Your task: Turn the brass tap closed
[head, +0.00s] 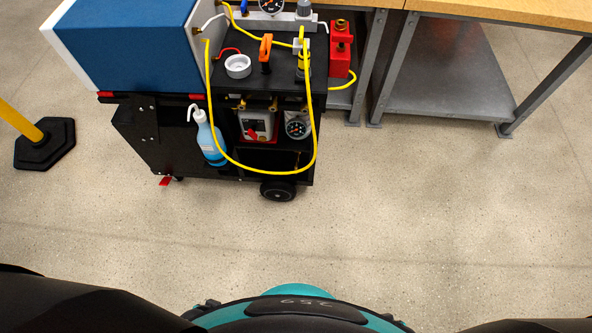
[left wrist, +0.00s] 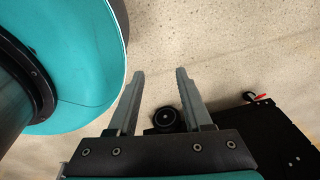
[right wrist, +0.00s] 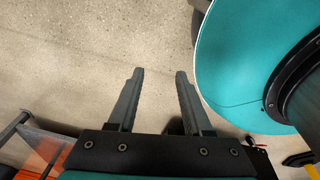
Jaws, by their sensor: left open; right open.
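In the head view a black cart (head: 150,140) stands ahead, with several valves and fittings on it. Small brass fittings (head: 240,104) show under its top, above a gauge box with a red handle (head: 252,133). An orange-handled valve (head: 265,48) stands on the top. A red block (head: 340,62) with brass parts (head: 342,32) is at the cart's right side. I cannot tell which of these is the brass tap. My left gripper (left wrist: 160,74) is open and empty over the floor. My right gripper (right wrist: 160,74) is open and empty over the floor. Neither shows in the head view.
A yellow hose (head: 314,140) hangs in a loop in front of the cart. A wood-topped bench (head: 500,12) stands to the right. The floor in front is clear.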

